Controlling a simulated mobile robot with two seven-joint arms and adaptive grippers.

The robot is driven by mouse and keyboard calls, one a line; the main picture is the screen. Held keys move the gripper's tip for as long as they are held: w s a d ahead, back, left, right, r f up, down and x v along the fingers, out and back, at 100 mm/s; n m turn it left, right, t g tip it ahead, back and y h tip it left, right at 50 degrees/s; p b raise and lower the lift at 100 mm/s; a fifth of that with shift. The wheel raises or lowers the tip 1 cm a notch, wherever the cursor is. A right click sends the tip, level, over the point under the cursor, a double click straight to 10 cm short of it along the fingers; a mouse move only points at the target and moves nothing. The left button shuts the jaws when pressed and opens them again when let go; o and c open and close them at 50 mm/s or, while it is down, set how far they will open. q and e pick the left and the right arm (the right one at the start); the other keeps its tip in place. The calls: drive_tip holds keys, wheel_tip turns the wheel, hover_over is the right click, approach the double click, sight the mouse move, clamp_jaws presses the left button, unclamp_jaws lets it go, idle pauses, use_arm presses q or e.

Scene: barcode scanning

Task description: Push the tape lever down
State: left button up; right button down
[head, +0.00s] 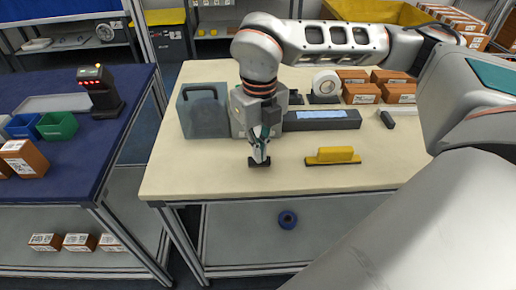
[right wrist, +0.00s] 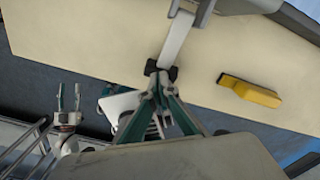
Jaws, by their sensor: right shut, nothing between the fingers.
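The tape dispenser (head: 243,110) is a grey machine on the cream table, partly hidden behind my right arm. Its tape lever is a pale bar (right wrist: 178,38) with a black end, pointing toward the table's front edge; the black end (head: 259,162) also shows in the head view. My right gripper (head: 261,143) is shut and empty, pointing down over the lever. In the right wrist view its fingertips (right wrist: 158,82) meet at the lever's black end; I cannot tell whether they touch it. My left gripper (right wrist: 69,97) shows small at the left with its fingers apart.
A yellow-handled tool (head: 333,156) lies right of the lever. A blue-grey case (head: 202,110) stands left of the dispenser. Brown boxes (head: 361,93) and a white roll (head: 326,82) are behind. A scanner (head: 100,92) stands on the blue table. The table's front left is clear.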

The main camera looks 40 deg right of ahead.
wheel_tip(320, 180, up, 13)
drive_tip(key=p, duration=0.8)
drive_tip(key=shift+p, duration=0.4)
